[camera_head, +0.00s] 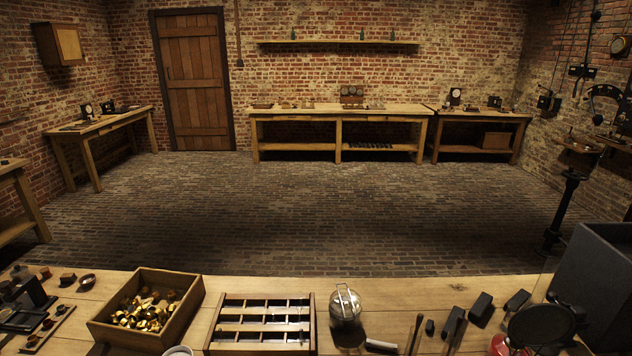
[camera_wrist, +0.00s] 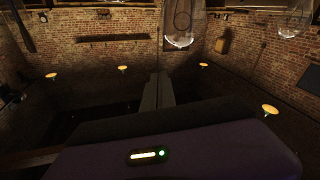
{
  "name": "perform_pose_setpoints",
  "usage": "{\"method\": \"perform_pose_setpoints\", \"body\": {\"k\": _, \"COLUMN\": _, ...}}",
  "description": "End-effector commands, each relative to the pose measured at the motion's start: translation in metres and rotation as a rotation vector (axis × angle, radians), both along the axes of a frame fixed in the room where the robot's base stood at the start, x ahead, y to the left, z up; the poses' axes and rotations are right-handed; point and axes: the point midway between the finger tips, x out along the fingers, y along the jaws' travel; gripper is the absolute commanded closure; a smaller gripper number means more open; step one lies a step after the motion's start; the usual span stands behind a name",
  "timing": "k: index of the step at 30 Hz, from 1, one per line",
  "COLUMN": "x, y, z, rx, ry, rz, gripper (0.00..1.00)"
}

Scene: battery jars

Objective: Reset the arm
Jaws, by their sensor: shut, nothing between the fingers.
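My gripper (camera_wrist: 158,80) shows in the middle of the wrist view as two grey fingers pressed together, with nothing between them. Behind the fingers is the dark, purplish housing of my wrist with small lit indicators. The fingers stand out against the dim brick room and touch nothing that I can see. In the head view I cannot make out my gripper.
The near workbench (camera_head: 258,284) holds a wooden box (camera_head: 194,318) of brass parts, a compartment tray (camera_head: 311,325), a lidded metal jar (camera_head: 345,307) and several tools. A dark box (camera_head: 597,275) stands at right. The brick floor (camera_head: 300,205) beyond is clear.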

Motion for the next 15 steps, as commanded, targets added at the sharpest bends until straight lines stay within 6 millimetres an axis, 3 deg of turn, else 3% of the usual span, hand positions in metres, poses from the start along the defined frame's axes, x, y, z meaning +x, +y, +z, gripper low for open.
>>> {"method": "perform_pose_setpoints", "body": {"k": 1, "x": -0.024, "y": -0.011, "z": -0.005, "rx": 0.031, "ry": 0.013, "rz": -0.016, "gripper": 1.0}}
{"method": "perform_pose_setpoints", "body": {"k": 3, "x": -0.052, "y": -0.025, "z": -0.006, "rx": 0.071, "ry": 0.025, "rz": -0.037, "gripper": 1.0}}
{"method": "perform_pose_setpoints", "body": {"k": 15, "x": -0.204, "y": -0.103, "z": 0.018, "rx": 0.225, "ry": 0.098, "rz": -0.163, "gripper": 1.0}}
